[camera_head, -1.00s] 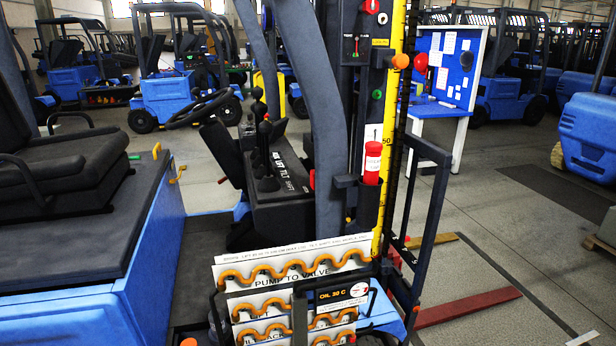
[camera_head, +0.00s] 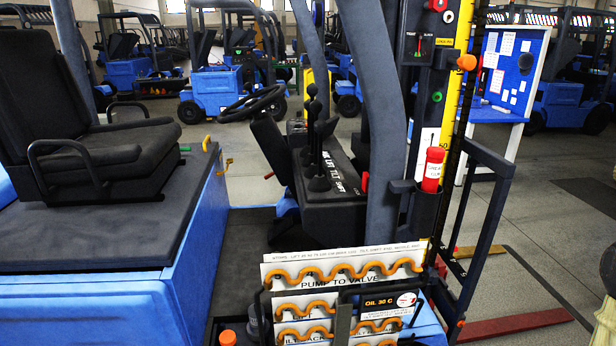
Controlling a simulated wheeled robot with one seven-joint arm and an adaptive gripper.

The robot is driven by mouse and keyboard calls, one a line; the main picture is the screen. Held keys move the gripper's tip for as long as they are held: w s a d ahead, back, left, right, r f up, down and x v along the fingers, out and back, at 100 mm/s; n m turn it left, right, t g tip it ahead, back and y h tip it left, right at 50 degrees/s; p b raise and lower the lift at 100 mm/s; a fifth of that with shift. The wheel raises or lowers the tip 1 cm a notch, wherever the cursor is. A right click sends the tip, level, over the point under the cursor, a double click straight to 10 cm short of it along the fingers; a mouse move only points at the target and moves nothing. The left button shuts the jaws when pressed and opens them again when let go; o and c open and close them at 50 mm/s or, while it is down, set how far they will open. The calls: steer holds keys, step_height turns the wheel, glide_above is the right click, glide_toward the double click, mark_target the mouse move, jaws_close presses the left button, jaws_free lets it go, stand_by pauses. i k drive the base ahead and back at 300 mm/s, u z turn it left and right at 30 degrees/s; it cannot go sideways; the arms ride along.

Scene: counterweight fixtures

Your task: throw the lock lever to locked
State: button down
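No lever in view carries a readable "lock" label. A small black panel with a red pointer-like handle (camera_head: 419,46) is high on the mast; the handle looks about upright, and its lettering is too small to read. A red knob (camera_head: 437,5) sits above a yellow label (camera_head: 445,42) just right of it. Several black-knobbed levers (camera_head: 318,150) stand on the console marked LIFT and TILT. A small red tab (camera_head: 364,181) shows at the console's right side. I cannot tell which of these is the lock lever. My gripper is not in view.
The blue truck with its black seat (camera_head: 95,130) fills the left. A rack of oil-hose cards (camera_head: 340,275) stands at the front middle. A red cylinder (camera_head: 432,170) and an orange knob (camera_head: 466,62) are on the mast. Open floor (camera_head: 550,240) lies to the right.

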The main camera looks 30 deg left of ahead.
mark_target(366, 175)
steer(key=i, duration=1)
steer(key=u, duration=0.05)
